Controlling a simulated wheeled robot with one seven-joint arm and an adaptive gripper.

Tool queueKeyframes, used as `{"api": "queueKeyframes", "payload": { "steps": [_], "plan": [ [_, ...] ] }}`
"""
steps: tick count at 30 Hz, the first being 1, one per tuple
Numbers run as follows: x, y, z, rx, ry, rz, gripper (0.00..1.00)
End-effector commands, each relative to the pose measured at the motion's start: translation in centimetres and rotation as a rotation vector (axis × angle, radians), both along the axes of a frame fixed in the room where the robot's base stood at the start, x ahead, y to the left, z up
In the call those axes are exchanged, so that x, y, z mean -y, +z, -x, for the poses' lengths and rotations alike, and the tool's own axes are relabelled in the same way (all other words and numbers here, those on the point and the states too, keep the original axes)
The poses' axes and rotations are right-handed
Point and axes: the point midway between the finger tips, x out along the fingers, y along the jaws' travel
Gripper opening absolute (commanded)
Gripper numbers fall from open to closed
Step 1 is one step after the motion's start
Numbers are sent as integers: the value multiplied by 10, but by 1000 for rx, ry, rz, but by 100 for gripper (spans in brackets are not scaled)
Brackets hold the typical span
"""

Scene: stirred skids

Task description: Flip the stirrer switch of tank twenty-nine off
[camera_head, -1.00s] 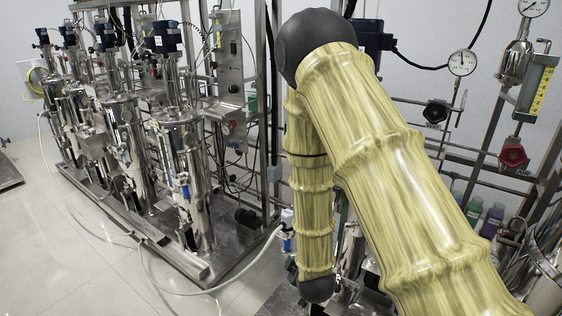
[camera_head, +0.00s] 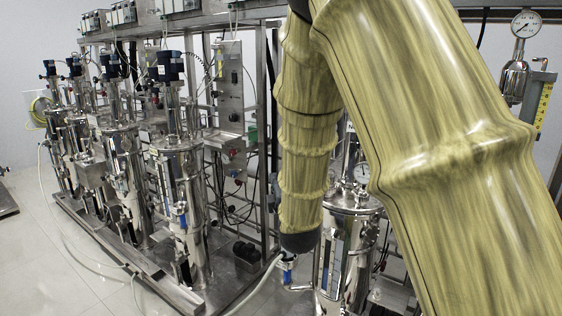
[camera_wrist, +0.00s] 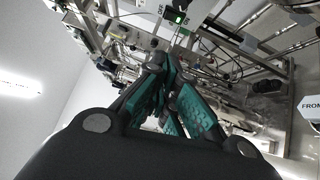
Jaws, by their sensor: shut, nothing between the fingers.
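My gripper (camera_wrist: 172,58) shows in the wrist view with its dark, teal-padded fingers together and nothing between them. In the head view several steel stirred tanks (camera_head: 182,170) with dark blue motors stand in a row at the left. Another steel tank (camera_head: 352,205) stands partly behind my arm. My gripper is not visible in the head view.
A steel panel with knobs (camera_head: 230,88) stands right of the left tanks. A pressure gauge (camera_head: 525,23) is at the upper right. A white hose (camera_head: 90,262) crosses the floor. A white sign (camera_wrist: 311,107) sits at the wrist view's right edge. Floor at the left is open.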

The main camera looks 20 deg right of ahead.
Motion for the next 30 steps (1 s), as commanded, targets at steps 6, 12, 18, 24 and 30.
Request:
{"api": "queueKeyframes", "payload": {
  "steps": [6, 12, 18, 24, 30],
  "plan": [
    [1, 0, -4, -1, 0, -2, 0],
    [4, 2, -27, -1, 0, -3, 0],
    [8, 5, -60, 0, -1, -5, 0],
    [12, 7, -92, -1, -1, -5, 0],
    [27, 11, -110, -1, -2, -4, 0]
  ]
}}
